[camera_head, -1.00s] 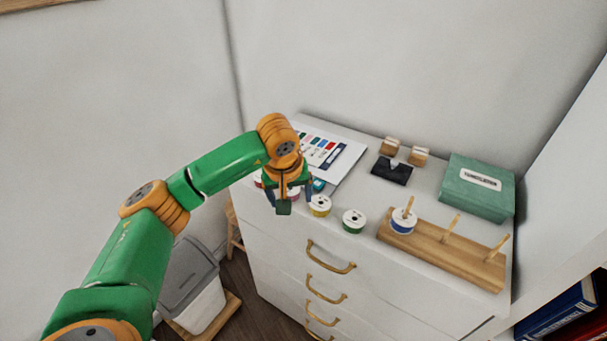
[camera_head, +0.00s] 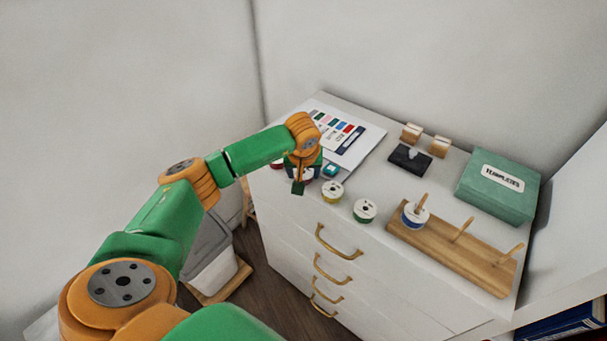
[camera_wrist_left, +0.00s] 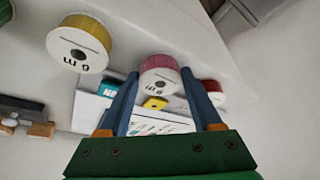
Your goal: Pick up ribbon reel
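My left gripper (camera_head: 303,174) is over the front left of the white cabinet top, fingers spread. In the left wrist view a pink-edged ribbon reel (camera_wrist_left: 160,72) with a white face sits between the two blue fingertips, with a slight gap beside the left one; whether they touch it is unclear. The gripper mostly hides this reel in the head view. A yellow ribbon reel (camera_head: 332,191) stands just right of the gripper, and also shows in the wrist view (camera_wrist_left: 82,45). A green reel (camera_head: 364,211) is further right. A red reel (camera_wrist_left: 213,88) lies beyond the right finger.
A wooden rack (camera_head: 460,256) with upright pegs stands at the right, a blue reel (camera_head: 414,215) on its left peg. A green templates box (camera_head: 498,187), a black holder (camera_head: 409,158), wooden blocks (camera_head: 425,140) and a colour chart (camera_head: 345,135) lie behind. A teal item (camera_head: 331,171) is close to the gripper.

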